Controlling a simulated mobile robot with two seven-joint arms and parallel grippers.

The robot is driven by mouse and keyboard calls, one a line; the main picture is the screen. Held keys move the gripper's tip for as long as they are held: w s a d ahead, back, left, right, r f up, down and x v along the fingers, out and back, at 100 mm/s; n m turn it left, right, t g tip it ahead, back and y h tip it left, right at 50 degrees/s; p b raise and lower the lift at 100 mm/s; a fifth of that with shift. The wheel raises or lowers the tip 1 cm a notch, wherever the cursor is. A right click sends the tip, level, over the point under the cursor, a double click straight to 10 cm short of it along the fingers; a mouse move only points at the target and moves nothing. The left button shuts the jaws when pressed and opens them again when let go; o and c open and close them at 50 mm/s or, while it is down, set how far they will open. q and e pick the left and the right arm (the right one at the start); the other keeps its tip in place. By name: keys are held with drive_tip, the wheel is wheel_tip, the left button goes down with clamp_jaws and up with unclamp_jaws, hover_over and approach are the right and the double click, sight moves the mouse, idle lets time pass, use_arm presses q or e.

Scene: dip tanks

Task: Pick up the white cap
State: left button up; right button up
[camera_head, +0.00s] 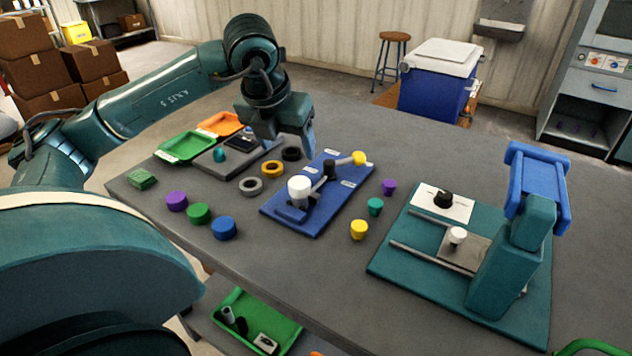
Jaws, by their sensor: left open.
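A white cap (299,187) sits on a blue fixture board (330,207) near the middle of the table, on top of a blue holder. A smaller white knob-like piece (457,235) sits on the teal press fixture at the right; I cannot tell whether it is also a cap. My left gripper (289,143) is open and hangs above the table behind the white cap, apart from it. Its fingers point down, near the far left edge of the blue board. Nothing shows between its fingers. My right gripper is not in view.
Black, yellow and grey rings (272,169) lie left of the blue board. Purple, green and blue caps (224,228) stand at the front left. Small purple, teal and yellow caps (359,229) stand right of the board. The teal press (513,255) rises at the right.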

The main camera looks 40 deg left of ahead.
sight(299, 182)
use_arm(q)
drive_tip(key=x, duration=0.4)
drive_tip(key=p+x, duration=0.1)
drive_tip(key=x, duration=0.7)
drive_tip(key=shift+a, duration=0.3)
drive_tip(key=shift+w+f, duration=0.2)
drive_tip(key=shift+f, duration=0.25)
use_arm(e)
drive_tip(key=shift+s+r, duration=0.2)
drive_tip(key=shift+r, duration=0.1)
